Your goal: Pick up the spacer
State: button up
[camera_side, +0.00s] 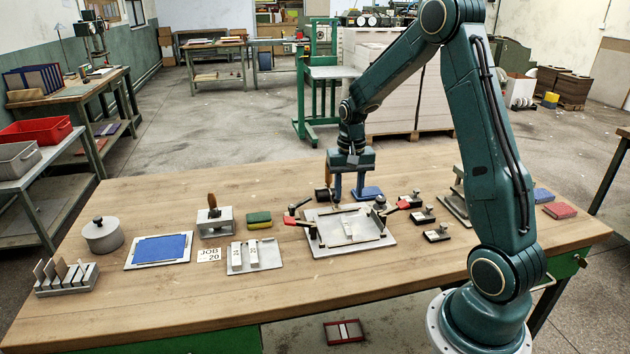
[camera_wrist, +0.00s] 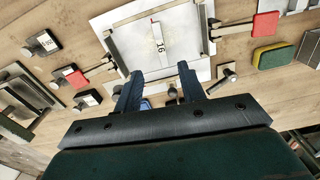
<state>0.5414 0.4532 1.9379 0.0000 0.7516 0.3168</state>
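A narrow white spacer marked 16 (camera_wrist: 158,45) lies inside the square metal frame of a fixture (camera_wrist: 112,20) in the wrist view. In the side view the fixture plate (camera_side: 388,243) sits right of the table's middle, and a small upright strip (camera_side: 347,229) shows inside its frame. Two more pale numbered bars, left (camera_side: 236,254) and right (camera_side: 253,254), lie on a light tray (camera_side: 262,268) to the left. My gripper (camera_side: 349,199) is open above the fixture's far side. In the wrist view its blue fingers (camera_wrist: 160,92) are apart with nothing between them, short of the spacer.
Red-handled clamps, left (camera_side: 291,221) and right (camera_side: 397,205), stand at the fixture's sides. A JOB 20 card (camera_side: 209,255), a green-yellow sponge (camera_side: 259,220) and a blue-topped board (camera_side: 160,249) lie leftward. Small black-based blocks (camera_side: 437,235) stand right. The front table strip is clear.

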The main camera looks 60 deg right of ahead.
send_over(346, 225)
jog(key=shift+s+f, duration=0.1)
jog(key=shift+f, duration=2.5)
jog(key=shift+f, duration=2.6)
jog(key=shift+c, duration=0.2)
grip_shut()
